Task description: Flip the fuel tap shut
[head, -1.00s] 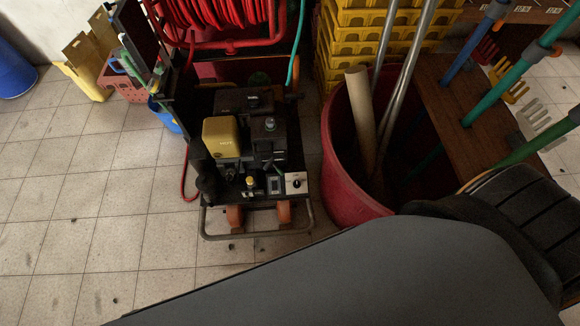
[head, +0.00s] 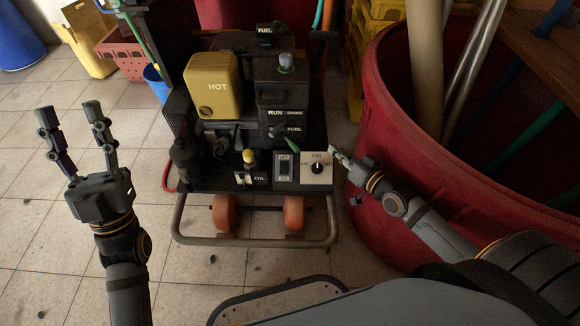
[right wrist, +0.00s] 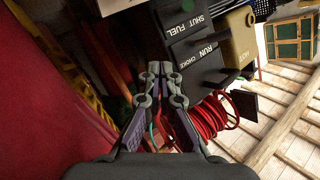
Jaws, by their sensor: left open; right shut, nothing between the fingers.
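A dark engine machine (head: 281,95) on a tube-framed cart stands in the middle of the head view. A green lever (head: 292,143) sits on its front, just below a FUEL label (head: 294,128). In the right wrist view, a FUEL and SHUT label (right wrist: 185,25) shows near a round green part (right wrist: 187,5). My right gripper (head: 335,151) is shut and empty, right of the lever and apart from it, beside the START panel. It also shows shut in the right wrist view (right wrist: 161,68). My left gripper (head: 69,108) is open and empty, off to the machine's left.
A large red bin (head: 376,120) holding poles stands close on the machine's right, near my right arm. A yellow HOT cover (head: 214,85) sits on the machine. Orange wheels (head: 225,212) and a tube frame (head: 255,241) stick out in front.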

